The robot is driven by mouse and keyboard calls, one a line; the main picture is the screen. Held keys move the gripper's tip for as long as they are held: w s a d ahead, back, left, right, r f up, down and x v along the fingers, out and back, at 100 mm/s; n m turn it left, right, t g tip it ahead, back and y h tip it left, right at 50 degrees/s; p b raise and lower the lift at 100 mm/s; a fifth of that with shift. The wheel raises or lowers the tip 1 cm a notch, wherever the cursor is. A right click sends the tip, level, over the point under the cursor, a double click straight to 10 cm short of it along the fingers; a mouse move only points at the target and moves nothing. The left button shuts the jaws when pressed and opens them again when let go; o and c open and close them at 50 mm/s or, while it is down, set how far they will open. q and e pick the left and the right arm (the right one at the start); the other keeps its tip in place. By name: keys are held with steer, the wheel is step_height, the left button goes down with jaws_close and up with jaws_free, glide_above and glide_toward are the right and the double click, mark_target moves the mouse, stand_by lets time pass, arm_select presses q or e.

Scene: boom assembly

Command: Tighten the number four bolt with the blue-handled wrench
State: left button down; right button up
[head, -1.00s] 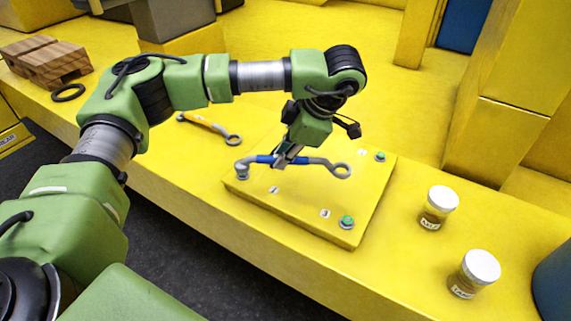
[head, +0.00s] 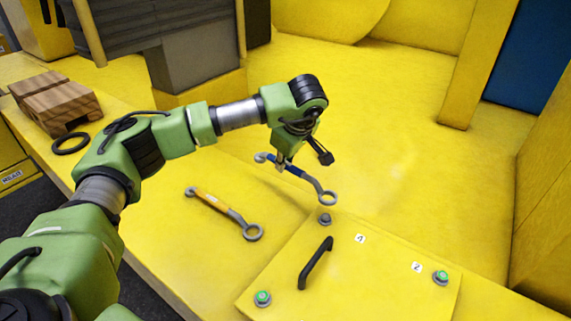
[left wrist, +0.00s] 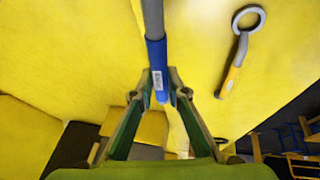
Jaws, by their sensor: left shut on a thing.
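The blue-handled wrench (head: 299,172) is in the jaws of my left gripper (head: 281,163), shut on its blue grip. Its grey ring end hangs just past the plate's far corner, close to the bare grey bolt (head: 325,219) beside the "4" label (head: 360,239). In the head view the ring appears above that bolt, apart from it. In the left wrist view the blue grip (left wrist: 158,65) sits between the fingers (left wrist: 160,88), with the grey shaft running out of frame. Green-topped bolts stand at the plate's left (head: 262,299) and right (head: 441,278). My right gripper is not in view.
The yellow plate (head: 375,285) has a black handle (head: 315,263) standing up near the grey bolt. An orange-handled wrench (head: 225,212) lies left of the plate. A black ring (head: 70,143) and wooden blocks (head: 55,103) lie further left. The yellow surface behind the plate is clear.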

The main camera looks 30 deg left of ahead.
arm_select(q)
steer(key=shift+s+d+f, duration=0.2)
steer(key=shift+f+b, duration=0.3)
steer(key=shift+b, duration=0.1)
steer(key=shift+f, duration=0.4)
steer(key=shift+w+a+f+b, duration=0.1)
steer(key=shift+f+b, duration=0.55)
steer(key=shift+f, duration=0.8)
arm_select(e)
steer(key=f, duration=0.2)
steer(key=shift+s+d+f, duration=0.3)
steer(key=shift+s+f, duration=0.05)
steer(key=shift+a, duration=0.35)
arm_select(q)
steer(key=shift+f+b, duration=0.15)
steer(key=shift+b, duration=0.3)
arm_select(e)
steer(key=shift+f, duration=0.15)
